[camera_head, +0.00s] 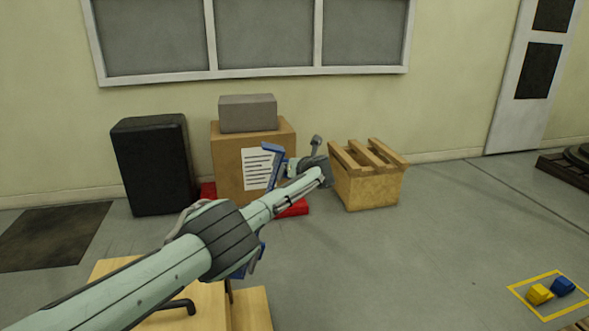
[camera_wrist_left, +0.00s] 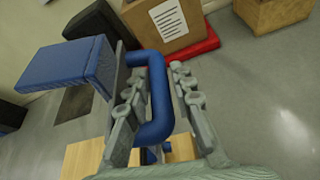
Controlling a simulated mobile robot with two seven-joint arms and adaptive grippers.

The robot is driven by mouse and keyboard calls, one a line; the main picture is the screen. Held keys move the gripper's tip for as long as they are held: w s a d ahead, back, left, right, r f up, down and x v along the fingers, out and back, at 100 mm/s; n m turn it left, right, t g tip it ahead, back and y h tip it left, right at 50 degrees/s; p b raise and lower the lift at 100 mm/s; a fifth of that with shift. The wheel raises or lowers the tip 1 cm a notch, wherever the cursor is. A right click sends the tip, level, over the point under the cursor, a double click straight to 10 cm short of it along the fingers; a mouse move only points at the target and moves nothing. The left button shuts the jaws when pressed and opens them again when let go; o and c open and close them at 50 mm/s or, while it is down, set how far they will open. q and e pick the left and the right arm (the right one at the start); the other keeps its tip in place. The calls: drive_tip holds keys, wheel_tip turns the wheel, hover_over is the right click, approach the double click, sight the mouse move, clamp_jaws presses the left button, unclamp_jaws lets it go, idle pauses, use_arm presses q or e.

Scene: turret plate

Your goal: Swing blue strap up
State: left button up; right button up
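A blue strap shaped like a squared loop handle (camera_wrist_left: 161,96) is in the left wrist view, standing across my left gripper (camera_wrist_left: 157,92). One finger shows inside the loop and the other along its outer side. A narrow gap shows beside the strap's bar, so I cannot tell if the fingers grip it. In the head view the strap (camera_head: 272,158) shows in front of the cardboard box, beside my left gripper (camera_head: 291,167), which is partly hidden by my arm. A larger blue block (camera_wrist_left: 65,70) stands left of the fingers in the wrist view. My right gripper is not seen.
A cardboard box (camera_head: 228,168) with a grey block (camera_head: 247,113) on top stands on a red base (camera_head: 294,208) by the wall. A black case (camera_head: 152,165) is left of it, a slatted wooden crate (camera_head: 368,186) right. A yellow floor square (camera_head: 519,294) holds small blocks. Central floor is clear.

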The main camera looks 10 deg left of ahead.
use_arm(q)
drive_tip(key=shift+s+a+f, duration=0.2)
drive_tip(key=shift+s+f, duration=0.05)
drive_tip(key=shift+f, duration=0.3)
drive_tip(key=shift+v, duration=0.8)
drive_tip(key=v, duration=1)
drive_tip(key=shift+d+r, duration=0.25)
drive_tip(key=shift+r, duration=0.2)
